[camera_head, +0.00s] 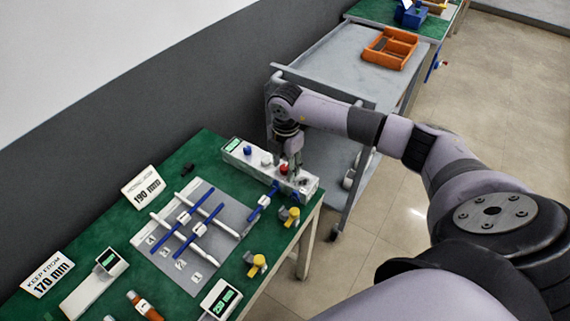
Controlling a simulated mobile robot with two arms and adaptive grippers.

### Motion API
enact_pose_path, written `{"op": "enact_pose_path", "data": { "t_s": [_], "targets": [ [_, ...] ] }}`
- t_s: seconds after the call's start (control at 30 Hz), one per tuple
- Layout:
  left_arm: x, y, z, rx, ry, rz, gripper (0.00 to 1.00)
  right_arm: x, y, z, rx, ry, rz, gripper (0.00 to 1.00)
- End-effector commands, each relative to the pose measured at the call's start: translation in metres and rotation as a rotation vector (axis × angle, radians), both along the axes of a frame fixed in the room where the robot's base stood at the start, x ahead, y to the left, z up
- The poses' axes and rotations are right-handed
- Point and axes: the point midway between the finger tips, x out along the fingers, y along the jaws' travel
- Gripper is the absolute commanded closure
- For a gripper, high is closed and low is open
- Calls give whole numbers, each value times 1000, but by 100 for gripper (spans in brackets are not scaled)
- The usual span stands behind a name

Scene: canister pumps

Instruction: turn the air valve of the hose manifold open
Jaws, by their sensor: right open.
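A light grey box (312,188) with a small green display at its left end lies along the far right edge of the green table; it looks like the hose manifold. A blue knob (247,149), a white knob (266,160) and a red knob (283,169) stand in a row on its top. I cannot tell from any label which one is the air valve. My right gripper (290,164) points down at the box, open, with its fingers at or just beside the red knob; contact is unclear. My left gripper is not in view.
On the green table (207,147) are a grey mat (237,212) with blue and white rods, yellow-topped fittings (257,264), sign cards (143,187) and display units (220,299). A grey cart (335,62) with an orange tray (389,47) stands behind my right arm.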

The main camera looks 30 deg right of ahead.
Motion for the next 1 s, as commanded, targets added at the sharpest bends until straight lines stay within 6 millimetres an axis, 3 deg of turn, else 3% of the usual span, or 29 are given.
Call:
{"op": "enact_pose_path", "data": {
  "t_s": [0.17, 0.4, 0.6, 1.0],
  "targets": [
    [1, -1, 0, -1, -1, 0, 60, 1, -1, 26, -1, -5, -1, 55],
    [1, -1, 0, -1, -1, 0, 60, 0, -1, 78, -1, -6, -1, 55],
    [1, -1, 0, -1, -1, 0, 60, -1, -1, 108, -1, -4, -1, 55],
    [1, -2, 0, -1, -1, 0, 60, -2, -1, 118, -1, -1, -1, 55]
  ]
}}
